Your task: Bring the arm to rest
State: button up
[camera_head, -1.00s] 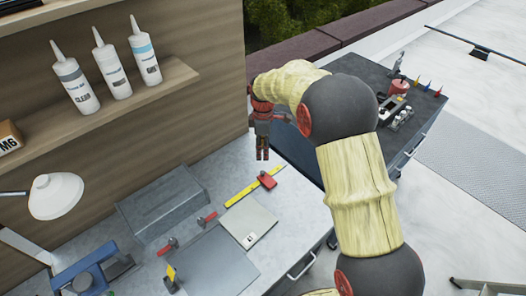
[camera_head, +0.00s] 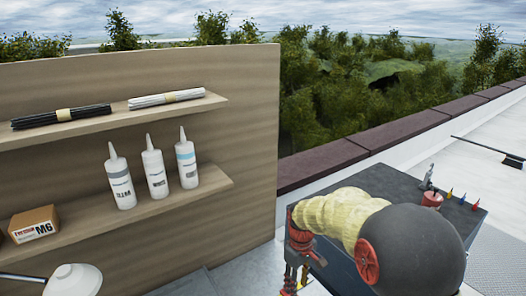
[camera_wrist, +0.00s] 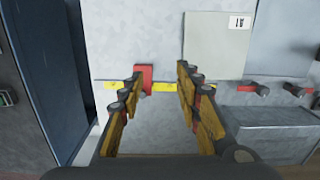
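My gripper (camera_head: 291,284) hangs at the lower middle of the head view, beside the dark cabinet, with its fingers near the bottom edge. In the wrist view my gripper (camera_wrist: 160,78) has its two fingers well apart, with nothing between them.
A wooden panel with two shelves (camera_head: 212,182) stands left, holding white tubes (camera_head: 155,175), dark and white rod bundles and an M6 box (camera_head: 34,225). A dark cabinet (camera_head: 395,185) carries small tools.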

jog(key=s+d+r+m+t+b, duration=0.1)
jog(key=s+d+r+m+t, duration=0.1)
jog(key=s+r, duration=0.3)
jog(key=s+d+r+m+t+b, duration=0.1)
jog(key=s+r, duration=0.5)
jog(key=s, duration=0.7)
jog(key=s+d+r+m+t+b, duration=0.1)
jog(key=s+d+r+m+t, duration=0.2)
jog(key=s, duration=0.6)
jog(key=shift+d+r+m, duration=0.9)
jog(key=shift+d+r, duration=0.1)
jog(key=shift+r, duration=0.55)
